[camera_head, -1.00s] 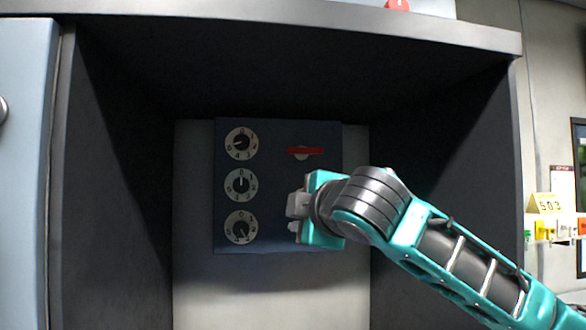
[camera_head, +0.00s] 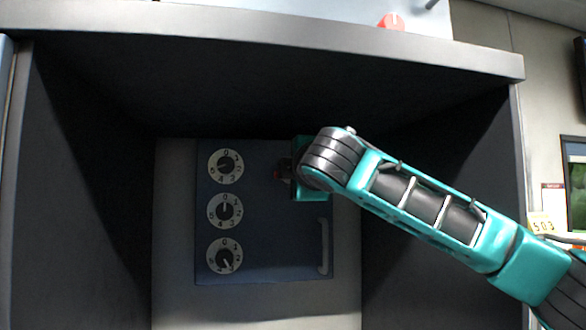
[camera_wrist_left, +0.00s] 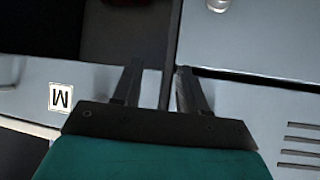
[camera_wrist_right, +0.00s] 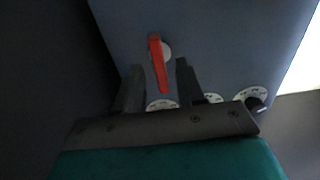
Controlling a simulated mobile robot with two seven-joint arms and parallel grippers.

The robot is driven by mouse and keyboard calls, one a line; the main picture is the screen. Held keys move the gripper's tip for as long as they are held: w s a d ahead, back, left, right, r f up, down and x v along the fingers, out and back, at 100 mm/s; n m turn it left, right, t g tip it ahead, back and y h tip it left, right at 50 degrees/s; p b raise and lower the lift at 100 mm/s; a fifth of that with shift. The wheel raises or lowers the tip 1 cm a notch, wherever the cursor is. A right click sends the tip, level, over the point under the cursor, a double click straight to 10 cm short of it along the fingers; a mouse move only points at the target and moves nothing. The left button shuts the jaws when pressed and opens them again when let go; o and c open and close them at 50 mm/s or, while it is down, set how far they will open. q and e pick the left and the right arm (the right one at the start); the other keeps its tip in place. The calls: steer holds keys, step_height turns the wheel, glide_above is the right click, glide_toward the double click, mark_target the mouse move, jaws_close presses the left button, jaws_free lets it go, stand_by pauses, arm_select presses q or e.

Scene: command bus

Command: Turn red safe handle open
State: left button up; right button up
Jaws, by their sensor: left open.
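The blue safe door (camera_head: 270,245) is set back in a dark recess. In the right wrist view the red handle (camera_wrist_right: 158,62) points toward my right gripper (camera_wrist_right: 158,66). The handle's near end shows between the two parted fingers, with no clear contact. In the head view my right gripper (camera_head: 284,172) is at the door's upper right and hides the handle. My left gripper (camera_wrist_left: 159,68) is open and empty, shown only in the left wrist view, near grey panels.
Several round dials (camera_head: 224,210) run down the door's left side. A pale vertical pull (camera_head: 323,246) is at its lower right. The recess has a dark side wall (camera_head: 85,170) and a grey top edge (camera_head: 270,38). Its lower left is free.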

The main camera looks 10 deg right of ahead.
steer(key=shift+w+p, duration=0.35)
steer(key=shift+w, duration=1.4)
steer(key=shift+c, duration=0.3)
jaws_close()
